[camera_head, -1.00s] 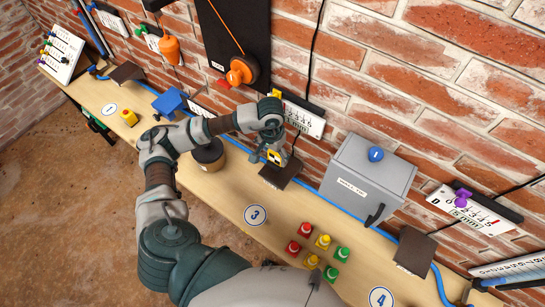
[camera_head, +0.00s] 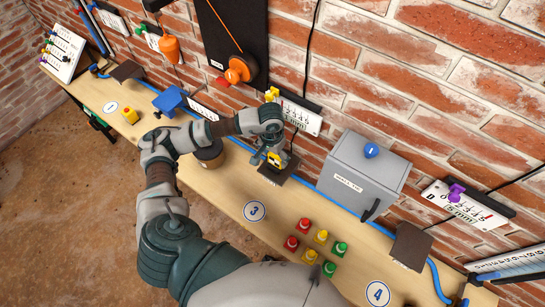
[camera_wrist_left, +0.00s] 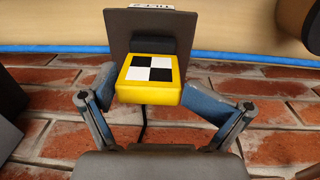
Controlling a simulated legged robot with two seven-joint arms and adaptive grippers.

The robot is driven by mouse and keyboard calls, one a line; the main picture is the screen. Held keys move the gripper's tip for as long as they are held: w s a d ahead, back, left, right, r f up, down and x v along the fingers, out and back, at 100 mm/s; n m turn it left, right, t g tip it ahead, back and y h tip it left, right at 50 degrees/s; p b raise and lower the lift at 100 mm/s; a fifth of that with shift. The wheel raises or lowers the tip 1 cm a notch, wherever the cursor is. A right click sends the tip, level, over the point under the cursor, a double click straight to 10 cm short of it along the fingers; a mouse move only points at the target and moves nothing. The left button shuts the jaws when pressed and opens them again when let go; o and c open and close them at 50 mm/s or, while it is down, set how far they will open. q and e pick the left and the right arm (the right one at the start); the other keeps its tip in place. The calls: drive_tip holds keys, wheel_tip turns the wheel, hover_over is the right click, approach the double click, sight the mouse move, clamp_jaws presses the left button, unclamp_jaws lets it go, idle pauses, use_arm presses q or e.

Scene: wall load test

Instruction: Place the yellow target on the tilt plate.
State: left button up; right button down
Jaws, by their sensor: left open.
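The yellow target (camera_wrist_left: 149,78) is a block with a black-and-white checker face. In the left wrist view it is at the dark tilt plate (camera_wrist_left: 150,22), in front of a dark raised part. My left gripper (camera_wrist_left: 150,100) is open, with one finger on each side of the target and a small gap visible at the left finger. In the head view my left gripper (camera_head: 274,156) is over the tilt plate (camera_head: 270,176), with the target (camera_head: 277,159) at its fingers. Whether the target rests fully on the plate is hard to tell. My right gripper is out of view.
A grey box (camera_head: 362,172) with a blue knob stands to the right. A round dark-topped cylinder (camera_head: 209,155) is left of the plate. Red, yellow and green buttons (camera_head: 315,240) sit nearer on the bench. A brick wall with gauges is close behind. Bench around the number 3 is clear.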

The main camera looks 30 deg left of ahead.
use_arm(q)
wheel_tip(320, 180, up, 10)
drive_tip(key=shift+d+r+b, duration=0.1)
drive_tip(key=shift+r+b, duration=0.05)
drive_tip(key=shift+b, duration=0.95)
drive_tip(key=shift+r, duration=0.5)
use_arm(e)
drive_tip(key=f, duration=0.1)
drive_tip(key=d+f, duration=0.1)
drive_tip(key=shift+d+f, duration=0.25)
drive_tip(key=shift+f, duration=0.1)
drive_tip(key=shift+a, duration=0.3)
